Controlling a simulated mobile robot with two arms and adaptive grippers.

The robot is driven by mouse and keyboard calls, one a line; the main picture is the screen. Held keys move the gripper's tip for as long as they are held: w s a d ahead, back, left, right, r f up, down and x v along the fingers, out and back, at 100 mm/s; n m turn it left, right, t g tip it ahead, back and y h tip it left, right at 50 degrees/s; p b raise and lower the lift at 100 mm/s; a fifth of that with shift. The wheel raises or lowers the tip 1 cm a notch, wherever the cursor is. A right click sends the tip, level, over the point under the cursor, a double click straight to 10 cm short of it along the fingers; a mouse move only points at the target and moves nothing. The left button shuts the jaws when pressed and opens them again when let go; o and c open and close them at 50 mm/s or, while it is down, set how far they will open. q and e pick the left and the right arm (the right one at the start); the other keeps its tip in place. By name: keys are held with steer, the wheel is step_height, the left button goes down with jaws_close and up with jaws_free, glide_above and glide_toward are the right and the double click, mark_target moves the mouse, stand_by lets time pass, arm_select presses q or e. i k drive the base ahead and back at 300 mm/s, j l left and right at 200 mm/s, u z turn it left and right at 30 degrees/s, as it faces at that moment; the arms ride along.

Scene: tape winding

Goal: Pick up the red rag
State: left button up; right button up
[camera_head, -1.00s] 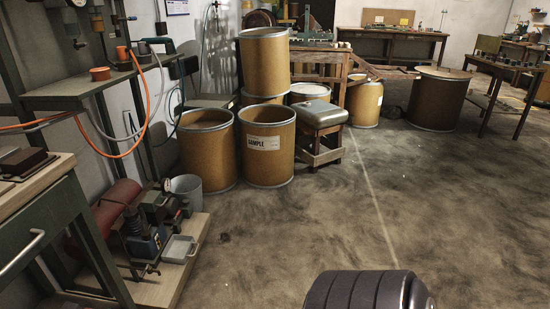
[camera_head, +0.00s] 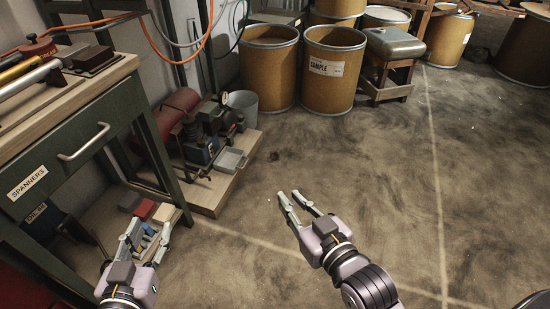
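No cloth can be made out for certain as the red rag. A dark red item (camera_head: 40,48) lies on the bench top at the upper left, with a small dark thing on it; it is too small to tell if it is cloth. A small red block-like thing (camera_head: 145,209) sits low under the bench, near my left gripper. My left gripper (camera_head: 146,236) is open and empty, in front of the bench's lower part. My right gripper (camera_head: 289,194) is open and empty over bare floor, right of the bench.
The green workbench (camera_head: 133,113) has a drawer handle and a SPANNERS label. Long tools and a dark block (camera_head: 95,59) lie on its top. A low wooden platform (camera_head: 215,190) with machine parts stands behind. Brown drums (camera_head: 333,85) stand farther back.

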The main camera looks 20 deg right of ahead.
mark_target(143, 211)
steer(key=i+l, duration=0.3)
steer(key=i+l+u, duration=0.7)
steer(key=l+u, duration=0.2)
steer(key=l, duration=0.1)
